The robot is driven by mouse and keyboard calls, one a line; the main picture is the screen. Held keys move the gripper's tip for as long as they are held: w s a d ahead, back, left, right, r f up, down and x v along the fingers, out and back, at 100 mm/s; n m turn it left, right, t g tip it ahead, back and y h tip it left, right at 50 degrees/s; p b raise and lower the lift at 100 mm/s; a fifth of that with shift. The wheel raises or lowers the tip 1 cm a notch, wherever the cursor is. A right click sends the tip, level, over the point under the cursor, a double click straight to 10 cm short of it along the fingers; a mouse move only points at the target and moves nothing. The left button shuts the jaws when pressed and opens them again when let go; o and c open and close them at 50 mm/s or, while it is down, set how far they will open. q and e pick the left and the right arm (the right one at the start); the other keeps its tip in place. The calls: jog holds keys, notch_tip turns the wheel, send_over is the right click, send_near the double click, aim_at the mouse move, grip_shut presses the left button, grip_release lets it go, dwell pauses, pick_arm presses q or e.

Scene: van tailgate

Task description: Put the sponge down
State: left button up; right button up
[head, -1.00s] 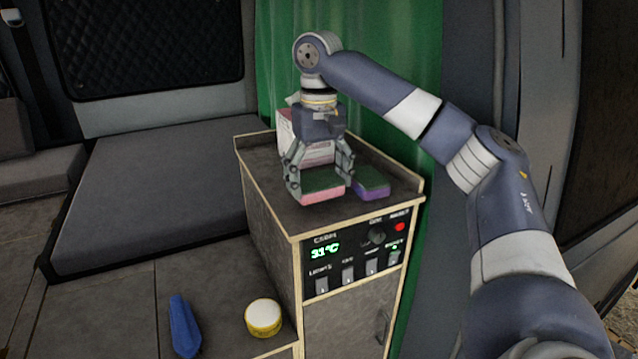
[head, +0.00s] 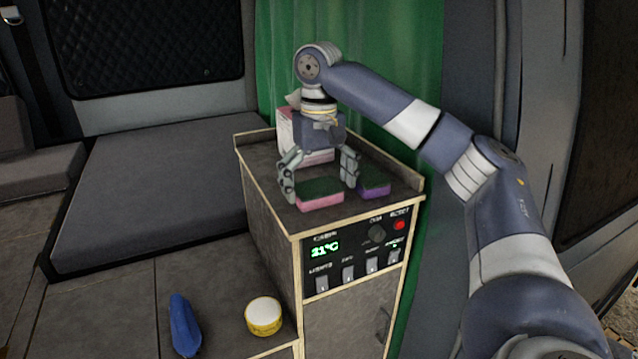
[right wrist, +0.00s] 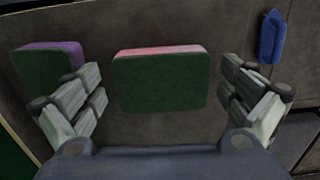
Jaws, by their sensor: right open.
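A pink sponge with a dark green top (head: 320,194) lies flat on the cabinet top (head: 272,172), near its front edge. In the right wrist view it (right wrist: 160,80) sits between the spread fingers, with a gap on both sides. My right gripper (head: 321,186) is open and points down over it. A purple sponge with a dark green top (head: 373,187) lies just right of it; it also shows in the right wrist view (right wrist: 48,68), beside the left finger there. My left gripper is not in view.
A pink and white box (head: 289,127) stands behind the gripper on the cabinet. A control panel (head: 355,250) is on the cabinet front. A blue item (head: 184,325) and a yellow-and-white round item (head: 263,316) lie on the lower surface. A green curtain (head: 385,80) hangs behind.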

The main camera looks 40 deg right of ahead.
aim_at(318, 188)
jog(key=shift+r, duration=0.1)
notch_tip(318, 188, up, 12)
dwell(1.0)
jog(key=shift+a, duration=0.15)
dwell(0.5)
